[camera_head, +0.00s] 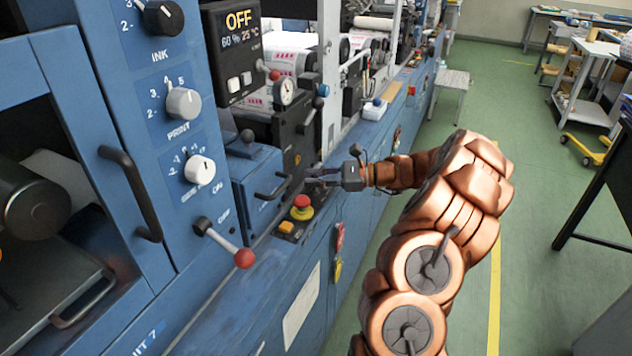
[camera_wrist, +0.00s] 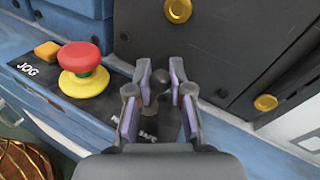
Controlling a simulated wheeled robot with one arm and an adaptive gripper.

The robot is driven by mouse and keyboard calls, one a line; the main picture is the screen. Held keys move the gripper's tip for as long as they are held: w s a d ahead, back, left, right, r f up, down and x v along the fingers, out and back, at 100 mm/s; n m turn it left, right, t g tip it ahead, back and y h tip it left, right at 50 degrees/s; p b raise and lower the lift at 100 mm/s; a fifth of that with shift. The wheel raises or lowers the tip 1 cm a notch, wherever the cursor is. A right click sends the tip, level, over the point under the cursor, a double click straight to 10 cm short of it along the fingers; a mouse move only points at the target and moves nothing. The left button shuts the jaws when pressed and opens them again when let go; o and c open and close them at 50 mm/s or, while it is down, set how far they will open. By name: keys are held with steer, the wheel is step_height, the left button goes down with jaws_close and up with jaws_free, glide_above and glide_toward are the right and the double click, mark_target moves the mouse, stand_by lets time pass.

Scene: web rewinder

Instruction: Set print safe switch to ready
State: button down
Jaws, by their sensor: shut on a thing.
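The print safe switch (camera_wrist: 164,78) shows in the wrist view as a small dark round knob between my fingers, against a dark machine panel. My gripper (camera_wrist: 161,76) is shut on it, with purple-lined finger pads on both sides. A partly covered white label on the dark strip beneath my fingers seems to end in "SAFE". In the head view my gripper (camera_head: 310,178) reaches the dark panel just right of the red emergency button. The switch is too small and hidden there to make out, and I cannot tell its setting.
A red emergency button on a yellow base (camera_wrist: 82,68) and an orange JOG button (camera_wrist: 47,50) sit left of my gripper. A red-ended lever (camera_head: 225,243) sticks out nearer. A display (camera_head: 240,45) reads OFF.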

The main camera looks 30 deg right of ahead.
steer(key=n+b, duration=0.1)
steer(key=a+n+h+b, duration=0.1)
steer(key=s+n+h+b, duration=0.1)
steer(key=n+b, duration=0.1)
steer(key=shift+a+f, duration=0.25)
steer(key=shift+a, duration=0.1)
stand_by(0.5)
steer(key=c, duration=1)
jaws_free()
steer(key=shift+c, duration=0.2)
steer(key=v, duration=1.2)
steer(key=shift+r, duration=0.15)
steer(key=shift+s+a, duration=0.1)
